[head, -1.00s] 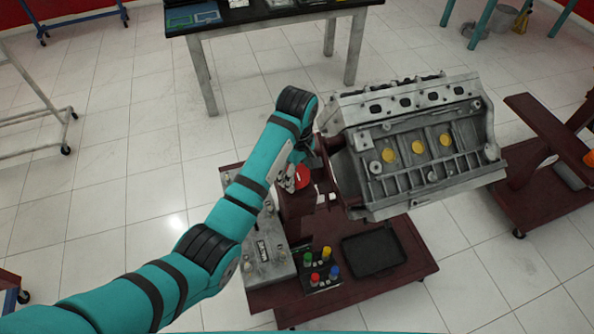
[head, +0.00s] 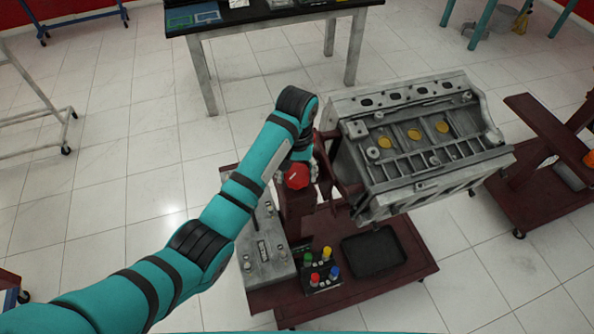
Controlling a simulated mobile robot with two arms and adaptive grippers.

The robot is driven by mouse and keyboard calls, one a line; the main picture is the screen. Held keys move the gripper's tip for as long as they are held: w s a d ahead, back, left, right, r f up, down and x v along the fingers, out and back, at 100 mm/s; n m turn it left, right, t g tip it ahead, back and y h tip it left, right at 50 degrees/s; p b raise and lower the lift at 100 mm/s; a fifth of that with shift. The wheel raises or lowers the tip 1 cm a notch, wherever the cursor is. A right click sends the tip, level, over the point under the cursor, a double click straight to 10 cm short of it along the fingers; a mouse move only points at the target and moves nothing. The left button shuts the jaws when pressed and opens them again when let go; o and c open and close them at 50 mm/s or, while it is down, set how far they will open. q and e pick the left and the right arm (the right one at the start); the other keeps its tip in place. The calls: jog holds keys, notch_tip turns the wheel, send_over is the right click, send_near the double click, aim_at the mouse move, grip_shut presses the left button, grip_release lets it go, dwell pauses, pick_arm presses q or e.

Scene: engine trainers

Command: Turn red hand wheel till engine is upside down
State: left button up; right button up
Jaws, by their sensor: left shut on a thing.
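The grey engine block (head: 425,150) hangs tilted on the dark red stand (head: 400,285), its face with yellow discs turned upward toward me. It is not upside down. The red hand wheel (head: 298,177) is left of the engine, and only part of it shows beside my left wrist. My left gripper (head: 308,170) is at the wheel and shut on it; the fingers are mostly hidden by my teal arm. My right gripper is not in view.
A black tray (head: 373,252) and a box with coloured knobs (head: 319,268) sit on the stand's base. A grey panel box (head: 263,250) is beside them. Another dark red stand (head: 545,150) is at right.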

pick_arm(q)
jog(key=m, duration=0.4)
jog(key=shift+w+r+m, duration=0.15)
jog(key=shift+m, duration=0.15)
jog(key=m, duration=0.4)
jog(key=shift+m, duration=0.3)
jog(key=m, duration=0.4)
jog(key=shift+m, duration=0.3)
jog(key=m, duration=1.3)
jog(key=shift+m, duration=0.3)
jog(key=m, duration=0.4)
jog(key=m+b, duration=0.1)
jog(key=m, duration=0.3)
jog(key=m+b, duration=0.1)
jog(key=m, duration=0.3)
jog(key=shift+m+b, duration=0.3)
jog(key=shift+b, duration=0.05)
jog(key=shift+m+b, duration=0.5)
jog(key=shift+m, duration=0.4)
jog(key=m+b, duration=0.1)
jog(key=b, duration=0.2)
jog(key=m+b, duration=0.2)
jog(key=b, duration=0.1)
jog(key=shift+f+m+b, duration=0.3)
jog(key=shift+b, duration=0.05)
jog(key=shift+r+m+b, duration=0.2)
jog(key=shift+m+b, duration=0.1)
jog(key=shift+b, duration=0.3)
